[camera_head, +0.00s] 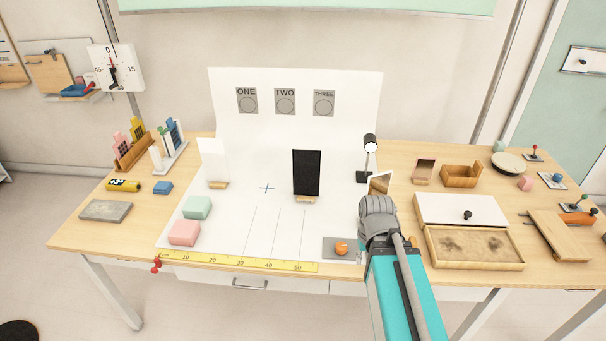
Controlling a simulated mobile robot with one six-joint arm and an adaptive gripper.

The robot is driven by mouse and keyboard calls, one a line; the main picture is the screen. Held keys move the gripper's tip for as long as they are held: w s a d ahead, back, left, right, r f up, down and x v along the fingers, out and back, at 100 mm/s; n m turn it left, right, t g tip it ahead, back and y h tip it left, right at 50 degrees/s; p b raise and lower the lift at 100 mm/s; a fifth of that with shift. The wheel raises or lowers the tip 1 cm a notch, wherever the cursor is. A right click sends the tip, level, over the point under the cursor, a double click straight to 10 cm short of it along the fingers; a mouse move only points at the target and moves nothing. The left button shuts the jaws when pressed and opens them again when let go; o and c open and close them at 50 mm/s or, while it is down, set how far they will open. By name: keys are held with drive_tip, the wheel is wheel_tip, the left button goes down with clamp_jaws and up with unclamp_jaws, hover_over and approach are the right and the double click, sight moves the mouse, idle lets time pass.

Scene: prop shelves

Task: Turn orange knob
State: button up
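The orange knob (341,248) is a small round knob on a grey plate (329,254) at the front of the table, just right of the yellow ruler's end. The grey joint of my teal arm stands just right of and above the plate in the picture, apart from the knob. My gripper's fingers do not show; they are hidden or out of the picture, so their opening cannot be seen. Nothing visibly touches the knob.
A black panel (306,173) on a wooden foot and a small lamp (369,143) stand behind the knob. A yellow ruler (240,262) lies left of it. Right of my arm are a white-lidded box (460,209) and a wooden tray (475,263).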

sight(342, 246)
drive_tip(key=o, duration=0.4)
drive_tip(key=shift+w, duration=0.5)
drive_tip(key=shift+o, duration=1.2)
drive_tip(key=w+a+f+m+b, duration=0.1)
drive_tip(key=w+m, duration=0.2)
drive_tip(key=w, duration=0.4)
drive_tip(key=w+a+m, duration=0.2)
drive_tip(key=w+m, duration=0.2)
drive_tip(key=w, duration=0.3)
drive_tip(key=shift+w+a+f+b, duration=0.3)
drive_tip(key=shift+w+f+b, duration=0.1)
drive_tip(key=shift+w+a+m, duration=0.15)
drive_tip(key=shift+w+m, duration=0.2)
drive_tip(key=shift+m, duration=0.15)
drive_tip(key=shift+f, duration=0.2)
wheel_tip(342, 246, down, 14)
drive_tip(key=b, duration=1.4)
drive_tip(key=shift+r, duration=0.25)
drive_tip(key=c, duration=1.1)
